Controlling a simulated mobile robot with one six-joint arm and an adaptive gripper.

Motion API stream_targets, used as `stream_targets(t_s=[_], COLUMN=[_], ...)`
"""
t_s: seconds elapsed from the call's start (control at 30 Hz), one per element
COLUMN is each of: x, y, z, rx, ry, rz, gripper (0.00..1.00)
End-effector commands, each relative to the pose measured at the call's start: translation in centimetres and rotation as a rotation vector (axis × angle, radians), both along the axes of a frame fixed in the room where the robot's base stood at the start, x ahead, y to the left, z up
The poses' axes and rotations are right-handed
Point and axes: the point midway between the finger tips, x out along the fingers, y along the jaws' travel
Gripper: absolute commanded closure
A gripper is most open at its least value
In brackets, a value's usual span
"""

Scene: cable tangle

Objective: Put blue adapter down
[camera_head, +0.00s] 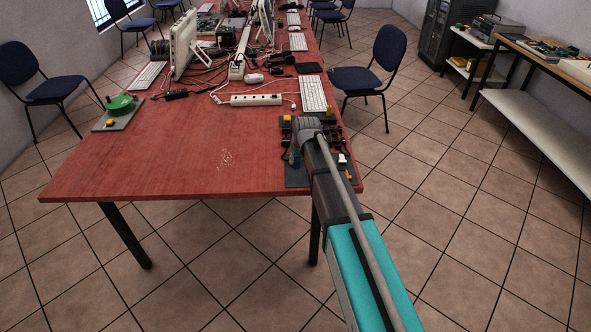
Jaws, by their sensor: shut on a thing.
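My arm reaches over the right front corner of the red table (180,165), and my gripper (297,143) is at its end, low over a dark grey board (297,181). The wrist and arm hide most of the fingers. A small blue piece (294,158), which looks like the blue adapter, shows just left of the arm at my gripper. My gripper is shut on it. I cannot tell whether the adapter touches the board.
The board also carries a yellow piece (287,119), a white piece (343,158) and dark cables. A white power strip (256,100) and a keyboard (313,94) lie behind it.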

Motion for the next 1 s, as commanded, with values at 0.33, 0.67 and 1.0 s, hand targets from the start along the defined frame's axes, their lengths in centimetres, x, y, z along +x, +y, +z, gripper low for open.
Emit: stream_targets(t_s=[0.33,0.67,1.0], x=[0.1,0.8,0.8], y=[0.0,0.2,0.1], z=[-0.1,-2.4,-4.0], rx=[0.000,0.000,0.000], ry=[0.000,0.000,0.000], rz=[0.000,0.000,0.000], gripper=[1.00,1.00,1.00])
